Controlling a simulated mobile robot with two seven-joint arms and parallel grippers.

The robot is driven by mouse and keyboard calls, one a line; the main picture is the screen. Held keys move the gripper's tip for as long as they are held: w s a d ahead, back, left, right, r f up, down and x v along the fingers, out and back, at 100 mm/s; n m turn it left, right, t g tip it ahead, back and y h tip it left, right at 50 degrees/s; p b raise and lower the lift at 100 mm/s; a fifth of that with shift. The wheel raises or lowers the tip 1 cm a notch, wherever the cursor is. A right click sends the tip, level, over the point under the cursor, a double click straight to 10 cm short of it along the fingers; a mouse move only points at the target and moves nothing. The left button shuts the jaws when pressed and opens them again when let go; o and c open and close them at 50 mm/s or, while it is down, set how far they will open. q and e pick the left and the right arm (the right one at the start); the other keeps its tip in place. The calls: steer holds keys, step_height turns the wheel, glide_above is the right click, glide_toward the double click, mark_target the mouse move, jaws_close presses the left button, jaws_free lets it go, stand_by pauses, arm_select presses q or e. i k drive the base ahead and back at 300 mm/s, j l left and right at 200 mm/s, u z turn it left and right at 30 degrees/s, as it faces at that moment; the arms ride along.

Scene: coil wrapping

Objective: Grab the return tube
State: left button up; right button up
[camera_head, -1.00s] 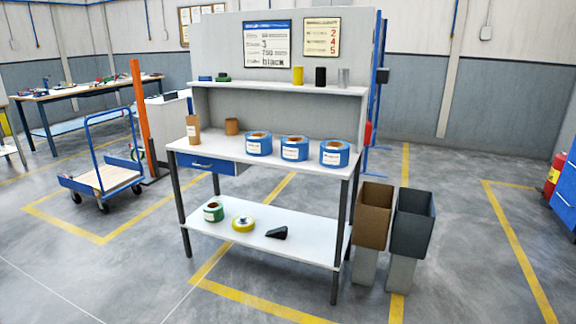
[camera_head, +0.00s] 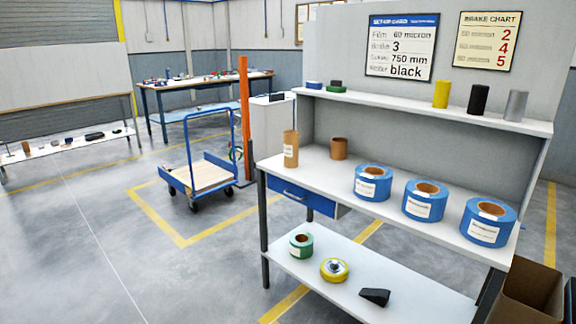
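A tall brown cardboard tube (camera_head: 291,142) with a white label stands upright at the left end of the workbench top. A shorter plain brown tube (camera_head: 339,148) stands upright to its right, farther back. I cannot tell from the label which one is the return tube. Three blue rolls with white labels, a left one (camera_head: 367,187), a middle one (camera_head: 411,207) and a right one (camera_head: 469,229), sit in a row on the same top. Neither of my grippers shows in this view.
The workbench (camera_head: 300,172) has a blue drawer (camera_head: 302,197) and a lower shelf (camera_head: 310,268) with a green roll, a yellow roll and a black wedge. A blue trolley (camera_head: 203,176) stands behind left. A brown bin (camera_head: 530,290) is at right. Floor at front left is clear.

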mark_target(290, 138)
steer(key=i+j+z, duration=0.1)
steer(key=i, duration=0.4)
steer(key=i+j, duration=0.25)
steer(key=i, duration=0.2)
steer(key=i+j+z, duration=0.15)
steer(key=i, duration=0.35)
steer(key=i+j+z, duration=0.65)
steer(key=j+z, duration=0.25)
steer(key=l, duration=0.1)
